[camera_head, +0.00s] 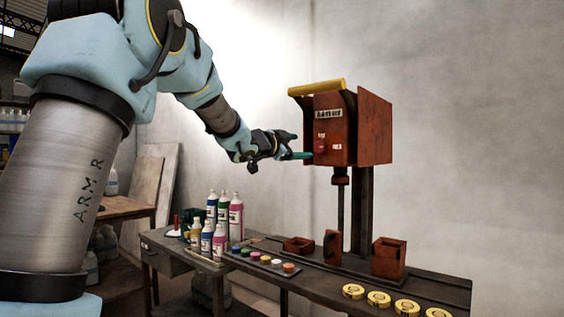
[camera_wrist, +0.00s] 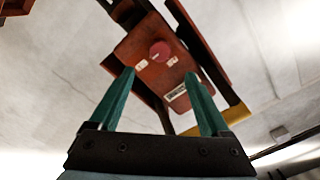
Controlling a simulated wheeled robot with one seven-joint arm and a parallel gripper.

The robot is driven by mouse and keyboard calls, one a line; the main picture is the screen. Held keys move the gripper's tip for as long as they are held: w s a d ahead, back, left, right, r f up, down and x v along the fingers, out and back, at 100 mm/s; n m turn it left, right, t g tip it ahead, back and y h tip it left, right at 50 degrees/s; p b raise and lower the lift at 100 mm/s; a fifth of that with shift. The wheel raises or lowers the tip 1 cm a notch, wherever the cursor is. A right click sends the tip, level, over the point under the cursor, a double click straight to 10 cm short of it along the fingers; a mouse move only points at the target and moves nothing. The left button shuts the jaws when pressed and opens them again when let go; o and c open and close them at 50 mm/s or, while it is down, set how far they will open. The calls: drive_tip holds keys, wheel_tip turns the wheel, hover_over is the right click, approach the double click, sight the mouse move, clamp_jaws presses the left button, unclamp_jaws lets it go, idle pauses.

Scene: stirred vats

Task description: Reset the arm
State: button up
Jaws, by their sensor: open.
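My gripper (camera_head: 293,146) is at the end of my arm, stretched out to the left face of a red-brown machine head (camera_head: 375,128). Its two green fingers are apart with nothing between them. In the wrist view the open fingers (camera_wrist: 160,105) point toward the machine's front panel (camera_wrist: 150,72), which appears upside down. The panel carries a round red knob (camera_head: 320,146) between two small white labels; the knob also shows in the wrist view (camera_wrist: 160,51). I cannot tell whether a finger touches the machine.
A yellow bar (camera_head: 317,88) tops the machine. Below, the dark bench (camera_head: 330,286) bears red boxes (camera_head: 389,258), several yellow discs (camera_head: 379,299), small colored pots (camera_head: 265,260) and several bottles (camera_head: 236,215). Free space lies right of the machine, before the wall.

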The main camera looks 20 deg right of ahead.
drive_tip(key=w+a+f+n+t+y+p, duration=0.1)
drive_tip(key=w+a+f+n+y, duration=0.2)
drive_tip(key=a, duration=0.4)
drive_tip(key=w+a+f+n+t+y+p, duration=0.2)
drive_tip(key=a+f+n+y, duration=0.2)
drive_tip(key=a+f, duration=0.25)
drive_tip(key=s+a+f+n+g+y+p, duration=0.1)
drive_tip(key=s+a+f+n+y, duration=0.15)
drive_tip(key=a+f, duration=0.4)
drive_tip(key=s+a+f+n+g+y+p, duration=0.1)
drive_tip(key=s+a+f+n+y, duration=0.2)
drive_tip(key=a, duration=0.6)
drive_tip(key=s+a+f+n+g+y+p, duration=0.1)
drive_tip(key=s+a+f+n+g, duration=0.3)
drive_tip(key=s+a, duration=0.3)
drive_tip(key=s+a+f+n+g+y+p, duration=0.1)
drive_tip(key=s+a+f, duration=0.6)
drive_tip(key=s, duration=0.8)
drive_tip(key=n+g+y, duration=0.1)
drive_tip(key=n+g, duration=0.1)
drive_tip(key=g, duration=0.1)
drive_tip(key=shift+n+p, duration=0.3)
drive_tip(key=shift+n, duration=0.05)
